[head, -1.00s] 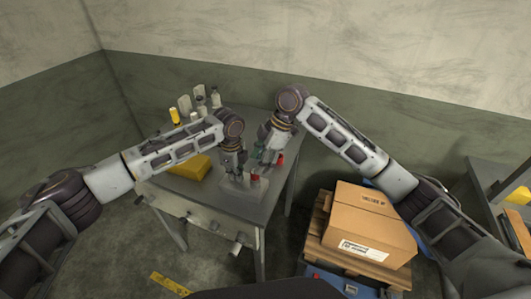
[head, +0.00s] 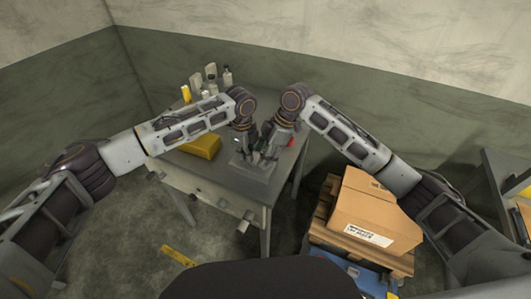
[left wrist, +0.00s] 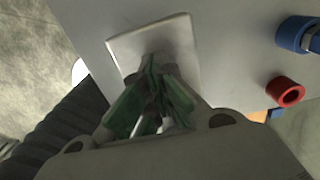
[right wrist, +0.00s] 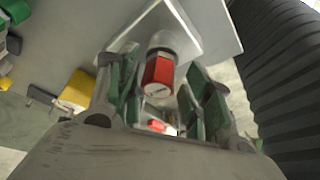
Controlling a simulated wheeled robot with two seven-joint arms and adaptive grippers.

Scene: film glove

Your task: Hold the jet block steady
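The jet block (head: 252,178) is a pale grey block on the table near its front edge. Its flat face also shows in the left wrist view (left wrist: 182,40) and right wrist view (right wrist: 215,30). My left gripper (left wrist: 155,68) has its green-padded fingers drawn together at the block; what lies between the tips is mostly hidden. A red-capped cylinder (right wrist: 158,72) stands on the block in the right wrist view. My right gripper (right wrist: 160,85) is open, with its fingers apart on either side of this cylinder. In the head view both grippers are close together over the block.
A yellow block (head: 202,146) lies on the grey table (head: 195,175) left of the grippers. Several bottles (head: 211,75) stand at the back left. A cardboard box (head: 375,213) stands right of the table.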

